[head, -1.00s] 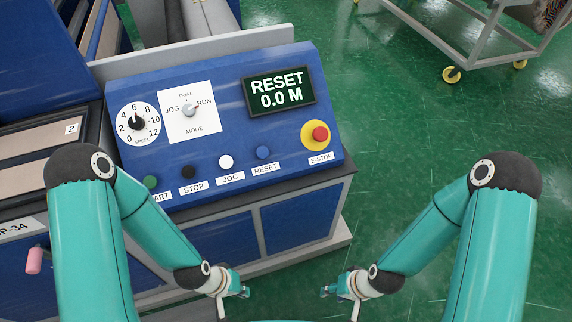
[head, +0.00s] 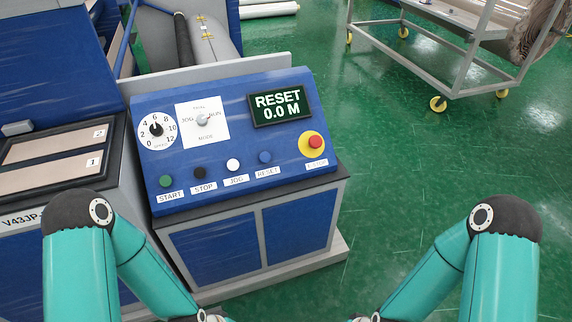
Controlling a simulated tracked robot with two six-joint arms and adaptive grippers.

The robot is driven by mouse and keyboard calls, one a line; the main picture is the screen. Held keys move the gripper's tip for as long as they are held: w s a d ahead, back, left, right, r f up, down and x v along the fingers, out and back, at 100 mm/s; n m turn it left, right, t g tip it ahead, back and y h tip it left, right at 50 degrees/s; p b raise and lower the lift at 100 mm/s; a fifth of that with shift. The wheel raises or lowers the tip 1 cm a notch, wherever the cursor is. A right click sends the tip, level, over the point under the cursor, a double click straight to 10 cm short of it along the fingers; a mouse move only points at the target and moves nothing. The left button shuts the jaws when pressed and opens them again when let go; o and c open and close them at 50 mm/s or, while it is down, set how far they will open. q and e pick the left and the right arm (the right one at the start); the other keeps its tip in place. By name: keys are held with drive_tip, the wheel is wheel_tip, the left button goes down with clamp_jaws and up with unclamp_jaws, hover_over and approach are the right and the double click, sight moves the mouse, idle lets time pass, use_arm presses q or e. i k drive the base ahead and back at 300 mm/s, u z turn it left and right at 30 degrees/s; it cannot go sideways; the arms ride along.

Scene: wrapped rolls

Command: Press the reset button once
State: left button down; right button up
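The blue reset button (head: 265,157) sits on the sloped blue control panel (head: 225,185), above its RESET label (head: 268,173). The display (head: 280,109) reads "RESET 0.0 M". My two teal arms come in from the lower left and lower right, and both stay in front of and below the panel, apart from the button. Both grippers are below the bottom edge of the head view, so their fingers are hidden.
Beside the reset button are the white jog (head: 233,165), black stop (head: 199,172) and green start (head: 166,181) buttons. A red emergency stop (head: 315,142) is to its right. A wheeled cart (head: 440,60) stands at the back right. Green floor between is clear.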

sight(266, 156)
drive_tip(key=u, duration=0.3)
drive_tip(key=i, duration=0.9)
drive_tip(key=z, duration=0.2)
